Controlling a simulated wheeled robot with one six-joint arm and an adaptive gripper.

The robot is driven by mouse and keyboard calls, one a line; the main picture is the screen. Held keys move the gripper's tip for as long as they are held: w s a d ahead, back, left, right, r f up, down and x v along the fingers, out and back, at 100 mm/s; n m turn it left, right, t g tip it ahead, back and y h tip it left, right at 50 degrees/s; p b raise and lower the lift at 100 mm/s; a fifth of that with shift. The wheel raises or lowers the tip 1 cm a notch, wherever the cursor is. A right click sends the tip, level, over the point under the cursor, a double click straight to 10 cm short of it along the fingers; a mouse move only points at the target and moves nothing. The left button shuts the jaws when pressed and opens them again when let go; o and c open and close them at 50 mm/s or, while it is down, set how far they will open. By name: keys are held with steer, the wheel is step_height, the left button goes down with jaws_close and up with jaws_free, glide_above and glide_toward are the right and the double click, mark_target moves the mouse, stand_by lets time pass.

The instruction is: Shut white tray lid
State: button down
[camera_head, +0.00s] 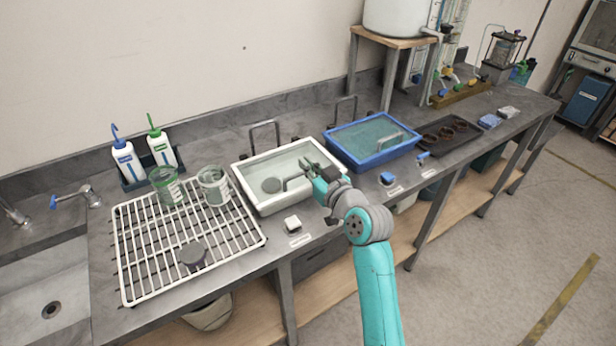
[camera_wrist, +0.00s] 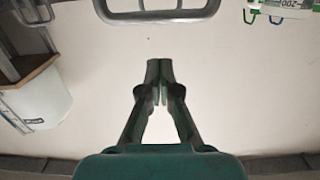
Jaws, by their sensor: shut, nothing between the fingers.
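The white tray (camera_head: 252,197) sits on the grey bench, left of the blue tray. I cannot tell a clear lid panel from the open tray. An upright grey loop (camera_head: 265,136) stands behind the tray. My gripper (camera_head: 315,168) is over the tray's right side; it is shut and empty. In the wrist view its fingertips (camera_wrist: 159,66) meet, with a grey loop (camera_wrist: 155,14) beyond them, apart from them.
The blue tray (camera_head: 352,160) stands close on the right, with a dark tray (camera_head: 449,137) beyond it. A white wire rack (camera_head: 140,250) with beakers is at the left. A small white block (camera_head: 292,223) lies in front of the white tray.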

steer(key=s+d+f, duration=0.1)
steer(key=s, duration=0.1)
steer(key=s+d+f, duration=0.2)
steer(key=s, duration=0.1)
steer(key=s+d+f, duration=0.2)
steer(key=shift+s, duration=0.2)
steer(key=s+d+f+m+h, duration=0.2)
steer(key=s+d+f, duration=0.25)
steer(key=s, duration=0.25)
steer(key=s+d+f+m+t+h, duration=0.1)
steer(key=s+d+f+m+h, duration=0.15)
steer(key=s+f, duration=0.45)
steer(key=s+d+f+m+h, duration=0.15)
steer(key=s+d+f, duration=0.25)
steer(key=s, duration=0.4)
steer(key=s+d+r+h, duration=0.1)
steer(key=s+d+r, duration=0.1)
steer(key=s, duration=1.1)
steer(key=s+d+r+h, duration=0.2)
steer(key=s+d+r, duration=0.1)
steer(key=s, duration=1.1)
steer(key=shift+r+m+h, duration=0.3)
steer(key=shift+r, duration=0.4)
